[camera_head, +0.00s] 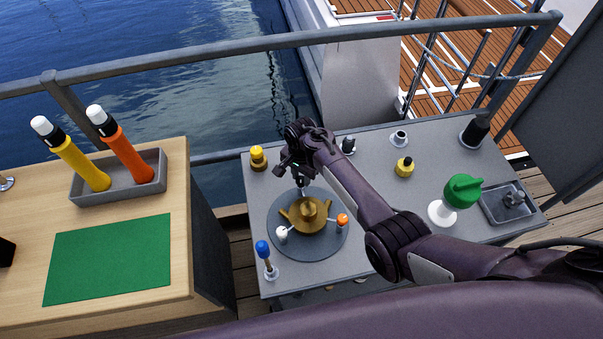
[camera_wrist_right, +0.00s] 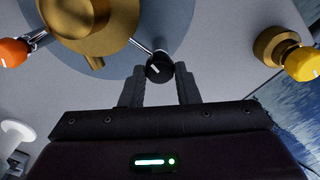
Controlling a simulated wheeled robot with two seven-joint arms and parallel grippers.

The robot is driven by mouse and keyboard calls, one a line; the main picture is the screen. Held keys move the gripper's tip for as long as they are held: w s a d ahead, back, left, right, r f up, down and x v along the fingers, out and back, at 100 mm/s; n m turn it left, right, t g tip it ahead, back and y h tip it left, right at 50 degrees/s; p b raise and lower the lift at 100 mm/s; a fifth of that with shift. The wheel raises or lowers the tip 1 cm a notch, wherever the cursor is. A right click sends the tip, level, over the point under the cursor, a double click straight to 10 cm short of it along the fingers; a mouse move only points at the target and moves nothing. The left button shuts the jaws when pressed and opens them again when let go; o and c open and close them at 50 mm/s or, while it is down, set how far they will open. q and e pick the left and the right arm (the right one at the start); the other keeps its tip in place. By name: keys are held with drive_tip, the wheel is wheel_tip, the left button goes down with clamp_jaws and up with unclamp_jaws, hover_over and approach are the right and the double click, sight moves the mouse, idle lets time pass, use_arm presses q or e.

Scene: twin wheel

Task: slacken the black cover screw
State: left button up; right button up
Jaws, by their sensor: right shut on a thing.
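A round brass housing (camera_head: 311,214) sits on a dark grey disc (camera_head: 333,248) on the grey table; its brass body also shows in the right wrist view (camera_wrist_right: 90,40). The black cover screw (camera_wrist_right: 159,68) has a round black head with a white mark, on a thin metal shank at the edge of the housing. My right gripper (camera_wrist_right: 160,84) is shut on the screw head, one finger on each side. In the head view the right gripper (camera_head: 301,181) is at the far side of the housing and mostly hides the screw. My left gripper is not in view.
A white knob (camera_head: 281,232) and an orange knob (camera_head: 342,220) stand at the housing. A blue-topped lever (camera_head: 262,250), a yellow-topped knob (camera_head: 257,158) and a green-handled valve (camera_head: 461,191) stand around it. A railing (camera_head: 300,39) runs behind.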

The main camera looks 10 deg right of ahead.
sight(300, 179)
drive_tip(key=n+p, duration=0.1)
drive_tip(key=n, duration=0.4)
drive_tip(key=shift+r+n+p, duration=0.1)
drive_tip(key=shift+n+p, duration=0.2)
drive_tip(key=n, duration=0.6)
drive_tip(key=shift+a+p, duration=0.15)
drive_tip(key=shift+p, duration=0.25)
drive_tip(key=n, duration=0.6)
drive_tip(key=shift+n, duration=0.3)
drive_tip(key=n, duration=0.6)
drive_tip(key=shift+b, duration=0.4)
drive_tip(key=o, duration=1)
drive_tip(key=shift+c, duration=0.2)
wheel_tip(300, 179, up, 8)
drive_tip(key=shift+f+p, duration=0.2)
drive_tip(key=shift+p, duration=0.95)
